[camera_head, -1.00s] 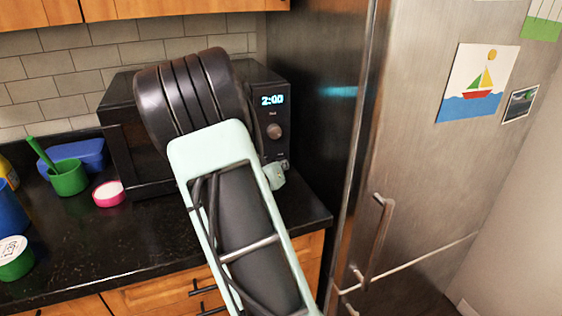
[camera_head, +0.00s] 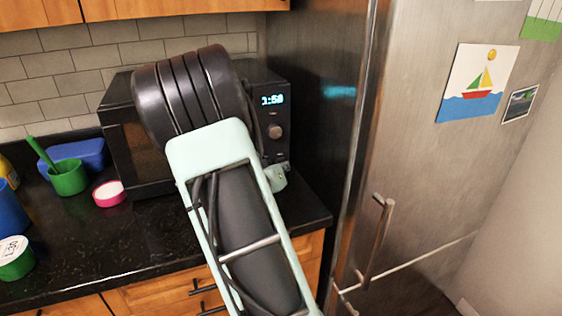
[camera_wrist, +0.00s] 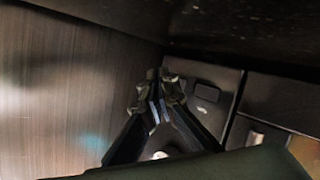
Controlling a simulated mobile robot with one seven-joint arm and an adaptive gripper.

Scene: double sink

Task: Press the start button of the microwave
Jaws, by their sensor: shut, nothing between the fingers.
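The black microwave (camera_head: 122,130) stands on the counter against the tiled wall, partly hidden by my arm. Its lit display (camera_head: 272,100) reads about 1:58, with a round knob (camera_head: 275,131) below it. My gripper is mostly hidden behind my arm in the head view. In the wrist view my gripper (camera_wrist: 160,82) is shut and empty, its fingertips close to a dark front surface. A small dark rectangular button (camera_wrist: 207,90) with a light mark below it shows just right of the fingertips. I cannot tell whether the fingertips touch anything.
The steel fridge (camera_head: 420,170) stands right of the counter, its side close to the microwave. A green cup (camera_head: 69,178), a pink-rimmed bowl (camera_head: 108,194), and a blue container (camera_head: 80,153) sit on the counter at left. The front middle of the counter (camera_head: 110,240) is clear.

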